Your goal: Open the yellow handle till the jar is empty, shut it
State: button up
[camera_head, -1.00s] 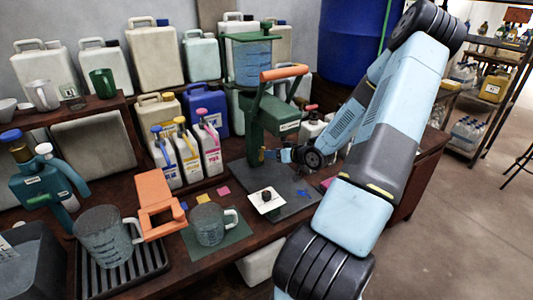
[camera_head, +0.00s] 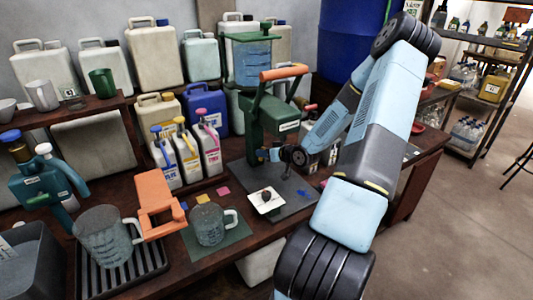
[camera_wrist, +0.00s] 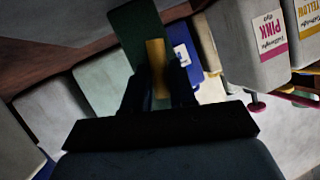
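A clear bluish jar (camera_head: 251,62) sits high in a green stand (camera_head: 258,112) at the back middle of the bench. Its contents are hard to make out. The stand has a long orange lever (camera_head: 283,72). In the wrist view a yellow handle (camera_wrist: 157,66) stands in front of a green surface, between my gripper's two dark fingers. My gripper (camera_wrist: 157,92) has one finger on each side of it, with little or no gap; I cannot tell whether they press on it. In the head view my gripper (camera_head: 274,155) is at the stand's lower front.
A white card (camera_head: 280,207) with a dark lump lies on the dark plate under the stand. A glass mug (camera_head: 209,228) stands on a green mat, and a larger jug (camera_head: 100,240) on a ribbed tray. Small labelled bottles (camera_head: 209,148) stand close left of the stand.

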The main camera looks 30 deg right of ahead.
grip_shut()
jog(key=shift+d, duration=0.25)
jog(key=shift+a, duration=0.1)
jog(key=m+y, duration=0.1)
jog(key=m+t+y, duration=0.1)
jog(key=m, duration=0.1)
jog(key=shift+d+f, duration=0.15)
jog(key=shift+d, duration=0.1)
jog(key=m, duration=0.1)
jog(key=m+y, duration=0.1)
jog(key=shift+d+f+m+t, duration=0.1)
jog(key=shift+f+m+t, duration=0.1)
jog(key=shift+m+t, duration=0.15)
jog(key=m, duration=0.1)
jog(key=m+t+y, duration=0.1)
jog(key=m, duration=0.1)
jog(key=shift+d+f+m+t+y, duration=0.1)
jog(key=shift+f+m+t+y, duration=0.15)
jog(key=shift+m+t+y, duration=0.1)
jog(key=shift+f+m+t, duration=0.2)
jog(key=shift+m+t, duration=0.5)
jog(key=shift+m, duration=0.8)
